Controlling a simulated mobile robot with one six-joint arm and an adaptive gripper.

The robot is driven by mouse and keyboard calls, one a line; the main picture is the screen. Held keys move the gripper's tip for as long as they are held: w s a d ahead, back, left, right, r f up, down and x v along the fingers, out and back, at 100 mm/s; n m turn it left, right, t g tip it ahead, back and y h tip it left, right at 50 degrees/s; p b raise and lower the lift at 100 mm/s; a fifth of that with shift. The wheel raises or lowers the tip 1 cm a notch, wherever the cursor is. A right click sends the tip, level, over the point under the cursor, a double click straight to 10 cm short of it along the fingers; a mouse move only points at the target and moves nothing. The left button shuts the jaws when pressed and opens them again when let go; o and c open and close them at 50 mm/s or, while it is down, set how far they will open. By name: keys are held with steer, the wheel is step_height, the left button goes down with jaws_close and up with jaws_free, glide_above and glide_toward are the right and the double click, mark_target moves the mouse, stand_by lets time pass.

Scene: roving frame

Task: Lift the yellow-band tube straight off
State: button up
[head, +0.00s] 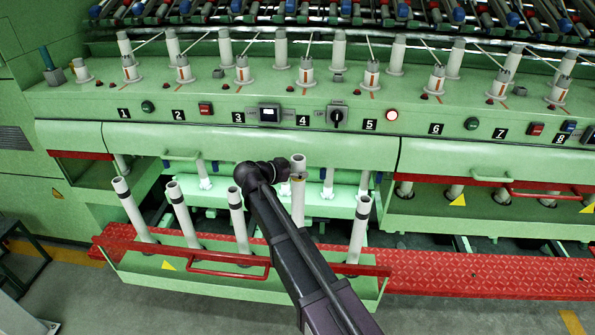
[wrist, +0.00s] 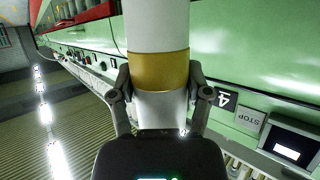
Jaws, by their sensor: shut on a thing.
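The yellow-band tube (wrist: 158,105) is white with a gold-yellow ring and stands between the two fingers of my gripper (wrist: 163,92) in the wrist view. The fingers are shut on it from both sides at the band. In the head view the tube (head: 298,164) stands near upright in front of the green machine, under number 4. My gripper (head: 295,177) meets it just below its top. My dark arm hides part of the tube's lower length, so I cannot tell whether its foot is still on a peg.
Several white tubes with dark bands lean in the open green tray, such as one at left (head: 132,209) and one right of my arm (head: 359,228). A red handle (head: 228,258) and red step (head: 490,274) lie in front. The control panel (head: 270,115) is behind.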

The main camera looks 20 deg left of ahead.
step_height(320, 180, up, 11)
steer(key=p, duration=1.1)
steer(key=shift+r, duration=0.15)
stand_by(0.7)
stand_by(0.3)
